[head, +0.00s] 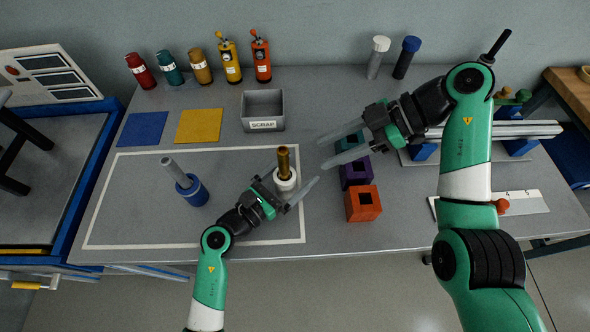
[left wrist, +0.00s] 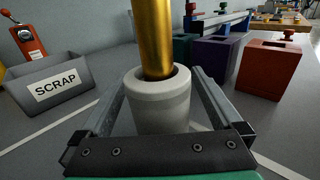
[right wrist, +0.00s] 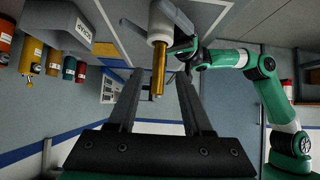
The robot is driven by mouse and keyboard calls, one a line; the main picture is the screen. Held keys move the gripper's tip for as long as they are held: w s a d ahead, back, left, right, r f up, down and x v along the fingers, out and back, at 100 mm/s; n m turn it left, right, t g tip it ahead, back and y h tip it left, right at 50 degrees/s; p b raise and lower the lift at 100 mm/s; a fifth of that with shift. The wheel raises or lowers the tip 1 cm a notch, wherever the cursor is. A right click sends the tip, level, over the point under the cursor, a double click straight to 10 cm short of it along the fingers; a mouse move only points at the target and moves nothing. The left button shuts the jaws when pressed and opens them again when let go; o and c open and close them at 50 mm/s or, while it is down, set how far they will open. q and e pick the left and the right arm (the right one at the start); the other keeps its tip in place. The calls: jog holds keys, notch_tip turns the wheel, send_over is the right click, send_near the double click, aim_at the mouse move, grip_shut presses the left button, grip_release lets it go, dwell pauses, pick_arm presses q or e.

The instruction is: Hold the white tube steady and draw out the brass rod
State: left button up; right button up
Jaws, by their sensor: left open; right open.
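The white tube (head: 286,184) stands upright on the table inside the white outline, with the brass rod (head: 283,160) standing in it and rising above its rim. My left gripper (head: 293,190) is open, low at the tube, with a finger on either side of it; in the left wrist view the white tube (left wrist: 160,100) sits between the fingers and the brass rod (left wrist: 155,40) rises out of frame. My right gripper (head: 343,147) is open and empty, to the right of the rod. In the right wrist view the brass rod (right wrist: 159,70) shows beyond the open fingers.
A blue tube with a grey rod (head: 190,188) stands to the left. The SCRAP bin (head: 263,110) is behind the white tube. Teal, purple (head: 356,172) and orange (head: 362,204) blocks with square holes stand to the right, near my right gripper. Bottles line the back.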

pick_arm(q)
jog(key=c, duration=1.3)
jog(key=shift+c, duration=1)
pick_arm(e)
jog(key=shift+o, duration=1)
